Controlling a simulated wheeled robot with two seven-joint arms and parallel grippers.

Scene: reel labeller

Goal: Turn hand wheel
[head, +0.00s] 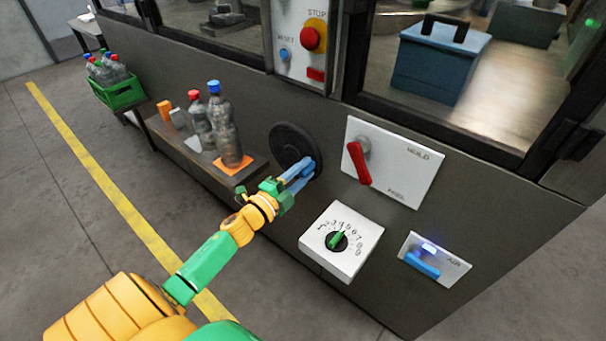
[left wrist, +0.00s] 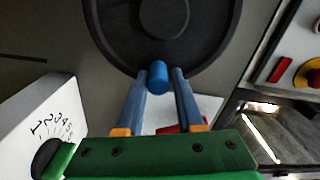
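The hand wheel (head: 287,139) is a dark round disc on the grey machine front, right of the bottle shelf. In the left wrist view the wheel (left wrist: 205,45) fills the top middle, with a blue handle knob (left wrist: 157,79) near its lower rim. My left gripper (head: 306,168) has its blue fingers at the wheel's lower right edge. In the left wrist view the fingers stand apart, one on each side of the knob. A small gap shows to the right finger; contact on the left is unclear. My right gripper is not in view.
Close by are the red-handled switch panel (head: 410,172), the numbered dial box (head: 349,258) and the blue-handled air panel (head: 447,263). A shelf (head: 180,148) with bottles stands left of the wheel. The red stop button (head: 312,36) is above.

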